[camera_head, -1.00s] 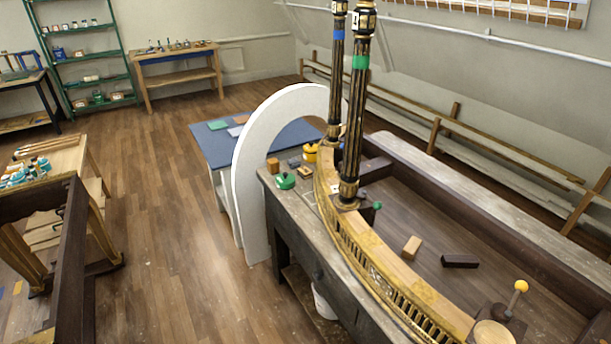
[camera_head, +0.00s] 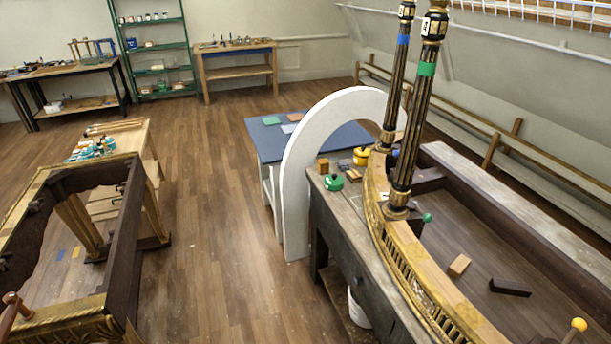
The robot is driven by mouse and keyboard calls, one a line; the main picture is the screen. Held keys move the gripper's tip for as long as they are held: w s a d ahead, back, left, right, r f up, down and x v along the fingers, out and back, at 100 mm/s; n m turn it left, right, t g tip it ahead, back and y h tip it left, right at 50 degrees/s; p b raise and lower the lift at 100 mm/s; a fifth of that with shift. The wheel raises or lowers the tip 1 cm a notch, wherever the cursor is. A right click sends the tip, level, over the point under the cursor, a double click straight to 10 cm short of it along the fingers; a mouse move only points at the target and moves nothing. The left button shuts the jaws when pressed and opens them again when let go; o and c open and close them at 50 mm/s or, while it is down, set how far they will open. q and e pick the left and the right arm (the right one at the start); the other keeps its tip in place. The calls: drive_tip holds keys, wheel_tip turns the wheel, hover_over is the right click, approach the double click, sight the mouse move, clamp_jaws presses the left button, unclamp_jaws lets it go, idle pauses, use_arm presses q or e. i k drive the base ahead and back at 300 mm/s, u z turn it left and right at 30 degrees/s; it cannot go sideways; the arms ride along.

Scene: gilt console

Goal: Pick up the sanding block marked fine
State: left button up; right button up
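No marking reading "fine" can be made out on any block. On the worn workbench (camera_head: 345,232), near its far end, sit a small orange-brown block (camera_head: 323,165), a grey-blue block (camera_head: 344,164) and a small tan-and-dark piece (camera_head: 355,175). A light wood block (camera_head: 459,265) and a dark bar (camera_head: 510,287) lie in the framed area right of the curved gilt rail. Which of these is the sanding block, I cannot tell. Neither of my grippers is in view.
A white arch (camera_head: 299,185) stands against the workbench's far end. A green object (camera_head: 333,182) and a yellow pot (camera_head: 361,156) sit by the blocks. Two dark columns rise from the gilt rail (camera_head: 405,245). A dark frame (camera_head: 118,240) stands left. Wooden floor (camera_head: 215,200) is open between.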

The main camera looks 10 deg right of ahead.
sight(353, 174)
drive_tip(key=u, duration=0.4)
drive_tip(key=i, duration=3.35)
drive_tip(key=z, duration=3.65)
drive_tip(key=i, duration=0.25)
drive_tip(key=u, duration=0.25)
